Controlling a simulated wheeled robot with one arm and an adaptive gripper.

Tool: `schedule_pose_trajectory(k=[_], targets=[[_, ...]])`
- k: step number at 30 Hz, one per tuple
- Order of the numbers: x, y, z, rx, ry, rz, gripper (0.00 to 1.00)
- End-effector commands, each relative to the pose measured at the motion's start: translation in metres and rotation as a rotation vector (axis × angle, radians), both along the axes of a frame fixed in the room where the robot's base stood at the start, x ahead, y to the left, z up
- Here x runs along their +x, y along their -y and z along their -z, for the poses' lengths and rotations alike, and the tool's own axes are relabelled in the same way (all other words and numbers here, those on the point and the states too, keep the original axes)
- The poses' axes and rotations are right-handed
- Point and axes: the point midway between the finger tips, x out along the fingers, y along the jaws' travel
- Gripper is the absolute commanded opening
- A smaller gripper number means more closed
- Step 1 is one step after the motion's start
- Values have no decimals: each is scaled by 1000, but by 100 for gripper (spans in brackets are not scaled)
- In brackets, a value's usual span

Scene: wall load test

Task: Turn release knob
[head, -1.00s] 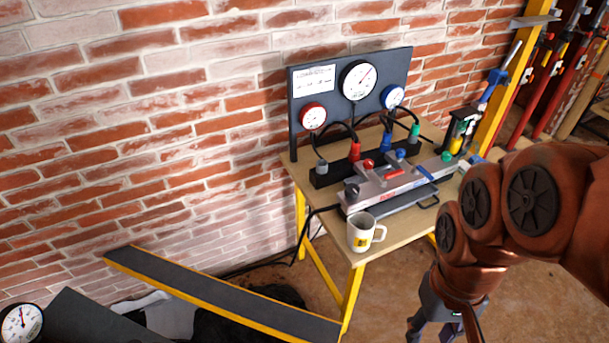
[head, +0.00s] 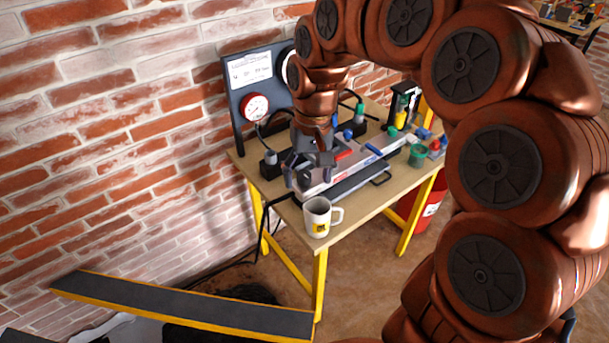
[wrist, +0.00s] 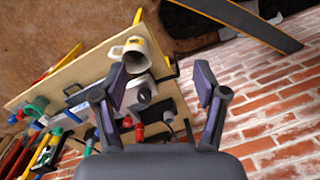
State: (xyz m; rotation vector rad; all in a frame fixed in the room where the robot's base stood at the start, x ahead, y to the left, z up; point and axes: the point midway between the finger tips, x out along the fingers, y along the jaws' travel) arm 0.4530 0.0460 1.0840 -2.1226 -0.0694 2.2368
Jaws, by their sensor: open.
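A silver pump unit (head: 345,165) lies on the wooden table. In the wrist view a dark round knob with a pale face (wrist: 144,95) shows at the unit's end near the mug. I take it as the release knob, but no label is readable. In the head view my gripper (head: 308,172) hangs fingers-down over that left end and hides the knob. In the wrist view my gripper (wrist: 160,75) is open, with empty space between its fingers. The knob appears between them, close to the left finger. I cannot tell whether anything touches.
A white mug (head: 318,220) stands at the table's front corner, close to my gripper. A gauge board (head: 240,95) stands behind the unit. A black block with coloured valves (head: 268,165) and hoses is just behind. A green cup-like item (head: 417,155) is farther right.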

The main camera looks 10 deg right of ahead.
Motion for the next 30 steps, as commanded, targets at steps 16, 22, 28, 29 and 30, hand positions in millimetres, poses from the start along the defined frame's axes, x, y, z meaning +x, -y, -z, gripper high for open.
schedule_pose_trajectory(k=[16, 22, 28, 29, 30], targets=[[161, 17, 80, -27, 22, 251, 72], [195, 34, 106, -61, 35, 341, 72], [206, 43, 120, -80, 36, 381, 72], [207, 44, 121, -81, 36, 383, 72], [207, 44, 122, -82, 36, 385, 72]])
